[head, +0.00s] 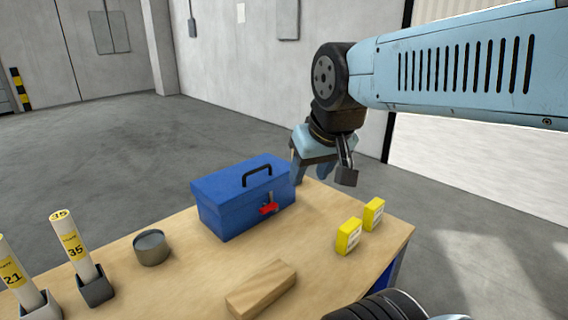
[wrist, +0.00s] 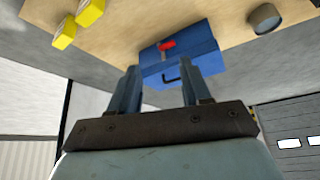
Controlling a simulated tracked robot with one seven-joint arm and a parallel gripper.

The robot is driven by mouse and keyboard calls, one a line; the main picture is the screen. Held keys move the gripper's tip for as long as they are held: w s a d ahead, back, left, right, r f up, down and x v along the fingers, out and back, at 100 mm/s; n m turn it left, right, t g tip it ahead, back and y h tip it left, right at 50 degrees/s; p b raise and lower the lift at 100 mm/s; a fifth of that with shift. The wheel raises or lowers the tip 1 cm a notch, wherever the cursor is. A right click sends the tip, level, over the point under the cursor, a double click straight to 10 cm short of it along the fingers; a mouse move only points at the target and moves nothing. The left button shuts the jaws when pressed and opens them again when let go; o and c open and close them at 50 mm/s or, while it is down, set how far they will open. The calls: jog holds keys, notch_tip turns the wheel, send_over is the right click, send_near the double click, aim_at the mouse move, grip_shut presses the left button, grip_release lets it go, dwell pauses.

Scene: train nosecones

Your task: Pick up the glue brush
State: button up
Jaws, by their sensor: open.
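I cannot make out a glue brush in either view. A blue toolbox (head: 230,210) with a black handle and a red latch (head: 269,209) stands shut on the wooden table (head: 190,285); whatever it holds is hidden. My gripper (head: 323,174) is open, with nothing visible between its fingers, in the air behind and to the right of the toolbox. In the wrist view, the toolbox (wrist: 178,58) appears beyond and between my open fingers (wrist: 160,82), upside down.
A round grey tin (head: 151,247) stands left of the toolbox. Two labelled tubes (head: 75,245) stand in dark holders at the left. Two yellow boxes (head: 349,236) stand at the right, and a wooden block (head: 261,289) lies in front. Table between them is bare.

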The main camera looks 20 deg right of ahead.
jog(key=w+d+f+t+h, duration=0.1)
jog(key=w+d+f+t, duration=0.15)
jog(key=w, duration=0.45)
jog(key=w+d+f+t, duration=0.1)
jog(key=w+d, duration=0.3)
jog(key=w, duration=0.3)
jog(key=w+d+f+t+h, duration=0.1)
jog(key=w+d+t, duration=0.15)
jog(key=w, duration=0.45)
jog(key=w+d+f+t+y, duration=0.2)
jog(key=w+d+f+t, duration=0.4)
jog(key=w+d+f, duration=0.35)
jog(key=w+a, duration=0.1)
jog(key=w, duration=1.3)
jog(key=shift+a+f, duration=0.15)
jog(key=shift+f, duration=0.1)
grip_shut()
